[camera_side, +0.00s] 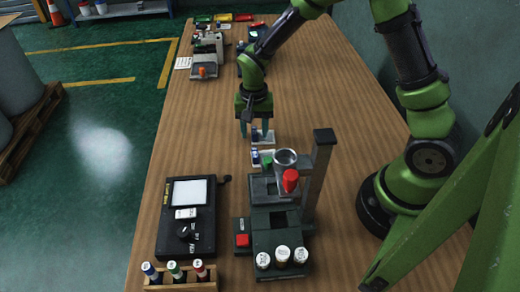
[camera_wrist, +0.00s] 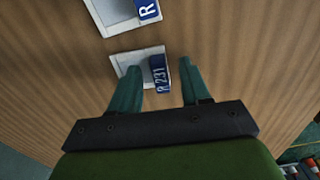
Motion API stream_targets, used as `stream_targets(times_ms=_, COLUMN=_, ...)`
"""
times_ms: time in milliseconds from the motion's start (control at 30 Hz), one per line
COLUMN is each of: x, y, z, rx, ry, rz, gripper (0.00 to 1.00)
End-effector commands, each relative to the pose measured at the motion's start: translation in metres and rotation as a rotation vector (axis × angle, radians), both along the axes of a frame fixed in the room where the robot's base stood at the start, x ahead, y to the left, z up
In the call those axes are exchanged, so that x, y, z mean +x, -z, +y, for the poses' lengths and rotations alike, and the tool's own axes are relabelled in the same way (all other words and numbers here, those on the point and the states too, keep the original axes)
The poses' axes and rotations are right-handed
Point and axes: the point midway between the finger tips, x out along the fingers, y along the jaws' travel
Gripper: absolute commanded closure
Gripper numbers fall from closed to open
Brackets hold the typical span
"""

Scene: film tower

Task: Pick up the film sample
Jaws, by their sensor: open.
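A blue film sample marked "R 231" (camera_wrist: 160,76) stands at the edge of a white square holder (camera_wrist: 128,59) in the wrist view. My gripper (camera_wrist: 162,72) is open. Its teal fingers lie on either side of this sample, with a visible gap at the right; contact at the left cannot be told. In the side view my gripper (camera_side: 254,131) points down over the white holder (camera_side: 268,136) in mid-table, and its fingers partly hide the sample. A second blue sample marked "R" (camera_wrist: 147,11) sits on another white holder (camera_wrist: 110,14), cut off by the frame's top.
A dark green device (camera_side: 283,240) with a metal column (camera_side: 322,165) and red knob (camera_side: 291,180) stands just nearer the camera. A black control box (camera_side: 188,220) and wooden rack of bottles (camera_side: 180,285) are at left front. Instruments (camera_side: 205,55) stand at the back. The table's right middle is clear.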

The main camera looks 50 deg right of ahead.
Motion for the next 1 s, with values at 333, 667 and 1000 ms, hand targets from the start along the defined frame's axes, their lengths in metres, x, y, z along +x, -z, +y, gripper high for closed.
stream_targets(times_ms=333, x=0.000, y=-0.001, z=0.000, rx=-0.001, ry=-0.001, rz=-0.001, gripper=0.99)
stream_targets(times_ms=667, x=0.000, y=-0.001, z=0.000, rx=-0.001, ry=-0.001, rz=-0.001, gripper=1.00)
stream_targets(times_ms=1000, x=0.001, y=-0.030, z=0.000, rx=-0.001, ry=-0.002, rz=-0.005, gripper=1.00)
